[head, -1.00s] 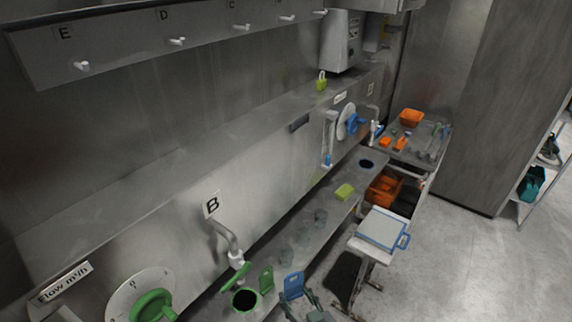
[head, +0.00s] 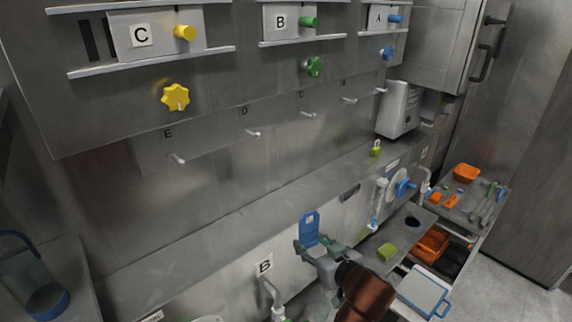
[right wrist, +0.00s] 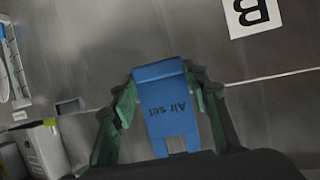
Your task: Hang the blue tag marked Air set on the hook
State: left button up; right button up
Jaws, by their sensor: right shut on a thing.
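My right gripper (head: 313,247) is shut on the blue tag (head: 309,226) and holds it upright in front of the steel front, above the B label. In the right wrist view, the blue tag (right wrist: 166,108) sits between the two green fingers, and its words "Air set" read upside down. Several pale hooks stick out of a rail at the back, with letters above them: the hook under E (head: 178,159), the hook under D (head: 253,133), the hook under C (head: 308,114) and more to the right. No tag shows on them. My left gripper is out of view.
A steel ledge (head: 235,213) runs below the hooks, with a green padlock (head: 375,148) on it. Yellow, green and blue knobs stick out above the rail. The space before the hooks is clear.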

jog(key=s+a+r+n+g+y+p, duration=0.15)
jog(key=a+r+p, duration=0.25)
jog(key=r, duration=0.8)
jog(key=s+a+r+n+g+y+p, duration=0.1)
jog(key=a+r+n+y+p, duration=0.15)
jog(key=r, duration=0.95)
jog(key=w+a+f, duration=0.1)
jog(key=w+a, duration=0.6)
jog(key=w, duration=0.1)
jog(key=shift+w+f+m+h+p, duration=0.25)
jog(key=shift+f+m+h+p, duration=0.05)
jog(key=shift+f, duration=0.05)
jog(key=shift+t, duration=0.25)
jog(key=o, duration=1.1)
